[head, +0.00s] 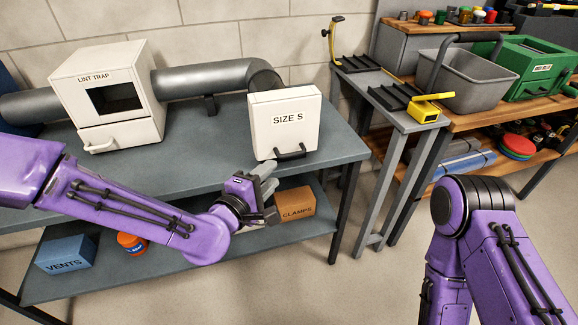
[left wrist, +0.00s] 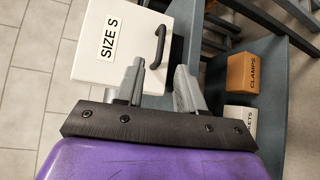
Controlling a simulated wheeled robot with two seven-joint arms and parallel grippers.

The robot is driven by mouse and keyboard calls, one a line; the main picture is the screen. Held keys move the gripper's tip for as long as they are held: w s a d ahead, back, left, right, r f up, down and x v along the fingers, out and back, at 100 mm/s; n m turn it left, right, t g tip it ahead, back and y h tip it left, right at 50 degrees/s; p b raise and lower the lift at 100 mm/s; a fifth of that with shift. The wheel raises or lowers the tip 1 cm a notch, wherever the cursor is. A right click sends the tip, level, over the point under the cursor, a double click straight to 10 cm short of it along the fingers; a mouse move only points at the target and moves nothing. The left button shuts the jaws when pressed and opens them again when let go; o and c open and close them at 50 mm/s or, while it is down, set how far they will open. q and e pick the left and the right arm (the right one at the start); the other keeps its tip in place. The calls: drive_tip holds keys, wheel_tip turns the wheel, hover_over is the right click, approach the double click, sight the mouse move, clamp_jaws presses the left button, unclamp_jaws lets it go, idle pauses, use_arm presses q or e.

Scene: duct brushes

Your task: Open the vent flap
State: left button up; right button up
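The vent flap (head: 284,124) is a white panel marked SIZE S, with a dark handle (head: 290,152) near its lower edge. It stands upright at the end of a grey duct (head: 215,76) on the bench and looks shut. My left gripper (head: 268,185) is in front of and below the handle, apart from it. In the left wrist view the fingers (left wrist: 158,88) are spread with nothing between them, and the handle (left wrist: 160,46) lies just beyond them. My right arm shows at the lower right of the head view, but its gripper is out of view.
A white lint trap box (head: 107,95) stands on the grey bench (head: 195,145) at left. Boxes marked VENTS (head: 66,254) and CLAMPS (head: 295,203) sit on the lower shelf. A narrow stand (head: 405,122) with black racks and a grey basket (head: 465,82) are at right.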

sight(291, 156)
use_arm(q)
drive_tip(key=x, duration=1)
drive_tip(key=shift+c, duration=0.3)
clamp_jaws()
